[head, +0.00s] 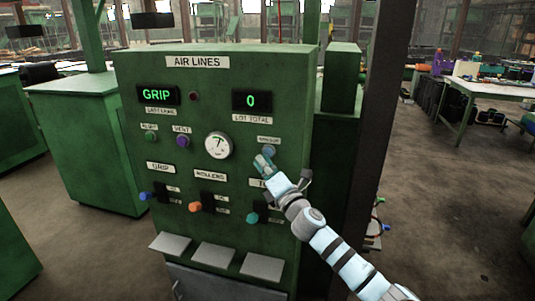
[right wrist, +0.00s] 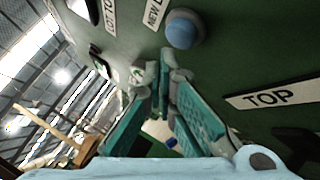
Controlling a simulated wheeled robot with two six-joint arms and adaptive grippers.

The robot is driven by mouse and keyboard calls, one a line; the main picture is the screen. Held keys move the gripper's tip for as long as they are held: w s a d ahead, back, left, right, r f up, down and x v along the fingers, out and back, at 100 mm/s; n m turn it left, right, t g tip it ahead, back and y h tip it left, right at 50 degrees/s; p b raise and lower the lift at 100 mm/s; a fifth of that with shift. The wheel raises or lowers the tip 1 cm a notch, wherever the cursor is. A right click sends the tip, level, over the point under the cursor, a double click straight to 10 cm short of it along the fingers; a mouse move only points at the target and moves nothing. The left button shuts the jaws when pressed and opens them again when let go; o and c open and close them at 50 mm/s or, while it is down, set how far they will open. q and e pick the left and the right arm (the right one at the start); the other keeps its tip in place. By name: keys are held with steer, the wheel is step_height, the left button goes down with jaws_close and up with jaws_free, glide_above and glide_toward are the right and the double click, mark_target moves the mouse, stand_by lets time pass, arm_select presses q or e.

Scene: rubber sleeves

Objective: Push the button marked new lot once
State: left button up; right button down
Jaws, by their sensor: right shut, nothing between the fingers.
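The new lot button is a round blue knob on the green panel, under its small white label (head: 269,138). It shows in the head view (head: 270,150) and, larger, in the right wrist view (right wrist: 182,31). My right gripper (head: 263,161) is shut and empty, with its teal fingertips just below and left of the button in the head view. In the right wrist view the fingertips (right wrist: 166,62) point towards the panel, a little below the button. I cannot tell whether they touch the panel. The lot total display (head: 251,100) reads 0. My left gripper is not seen.
The green AIR LINES panel (head: 285,85) also holds a GRIP display (head: 157,95), a gauge (head: 218,145), a green button (head: 150,137), a purple button (head: 183,141) and several coloured levers below. A dark post (head: 375,120) stands to the right of the panel.

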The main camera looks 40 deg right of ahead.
steer(key=s+a, duration=0.1)
steer(key=s+a+p, duration=0.1)
steer(key=a, duration=0.2)
steer(key=shift+s+a, duration=0.1)
steer(key=shift+s, duration=0.3)
stand_by(0.9)
